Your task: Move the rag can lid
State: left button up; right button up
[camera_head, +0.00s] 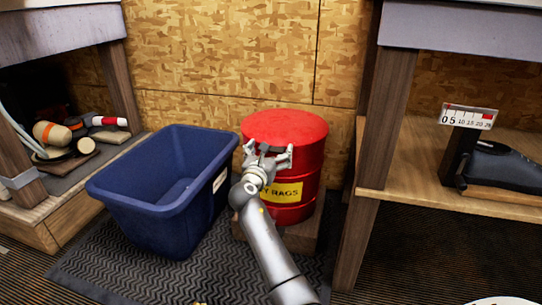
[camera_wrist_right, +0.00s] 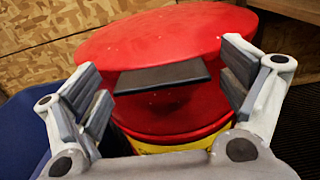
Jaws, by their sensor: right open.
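The red rag can (camera_head: 308,172) stands on a low wooden block between the blue bin and the right bench. Its round red lid (camera_head: 285,126) is on top and looks closed. In the wrist view the lid (camera_wrist_right: 165,35) fills the upper middle, with a dark flat handle (camera_wrist_right: 162,77) at its front edge. My right gripper (camera_head: 268,152) is open and empty in front of the can's upper front. In the wrist view its fingers (camera_wrist_right: 165,100) are spread to either side of the handle, apart from it. My left gripper is not in view.
An empty blue bin (camera_head: 130,200) stands close on the left of the can. A wooden bench leg (camera_head: 375,160) and shelf (camera_head: 420,170) are close on the right. A plywood wall (camera_head: 220,60) is behind. A ribbed mat (camera_head: 120,265) lies on the floor.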

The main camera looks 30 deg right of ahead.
jog(key=shift+w+d, duration=0.2)
jog(key=shift+c, duration=0.4)
jog(key=shift+r, duration=0.15)
jog(key=c, duration=1.4)
jog(key=shift+s+r, duration=0.1)
jog(key=shift+r, duration=0.05)
jog(key=c, duration=0.5)
jog(key=shift+r, duration=0.15)
grip_shut()
